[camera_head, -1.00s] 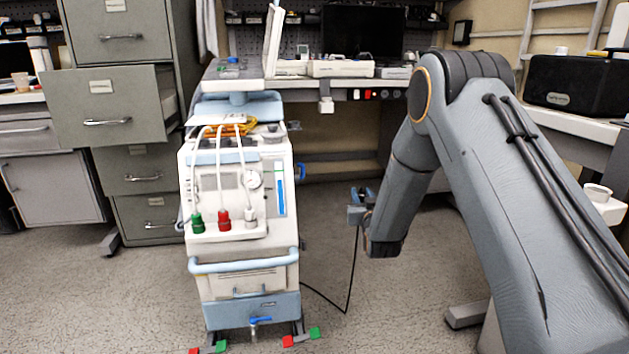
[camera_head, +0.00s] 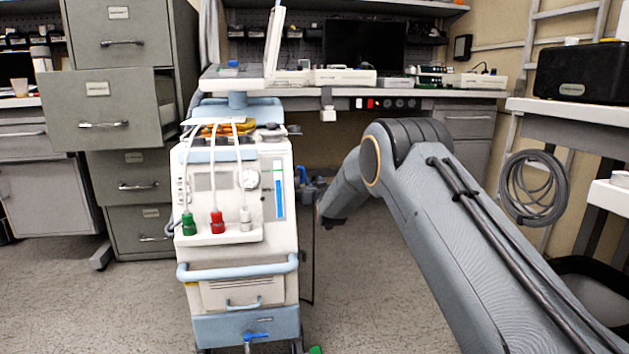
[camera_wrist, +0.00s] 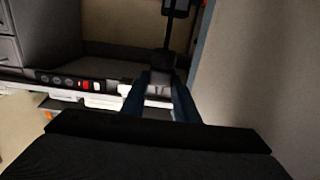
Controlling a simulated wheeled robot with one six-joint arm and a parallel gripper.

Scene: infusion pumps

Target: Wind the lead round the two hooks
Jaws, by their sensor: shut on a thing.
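The white and blue machine on a cart (camera_head: 235,200) stands left of centre in the head view. A blue hook (camera_head: 301,174) shows at its right side; I cannot make out a second hook. My gripper (camera_head: 312,188) is beside that side, close to the hook; I cannot tell if they touch. The black lead (camera_head: 313,250) hangs from my gripper, nearly straight down along the cart's side. In the wrist view, my gripper's blue fingers (camera_wrist: 160,98) are shut on the lead's dark end piece (camera_wrist: 162,63).
A bench (camera_head: 430,92) with devices stands behind the cart. Grey drawer cabinets (camera_head: 120,125) are at the left, one drawer pulled out. A coiled grey cable (camera_head: 533,188) hangs at the right. The floor left of the cart is clear.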

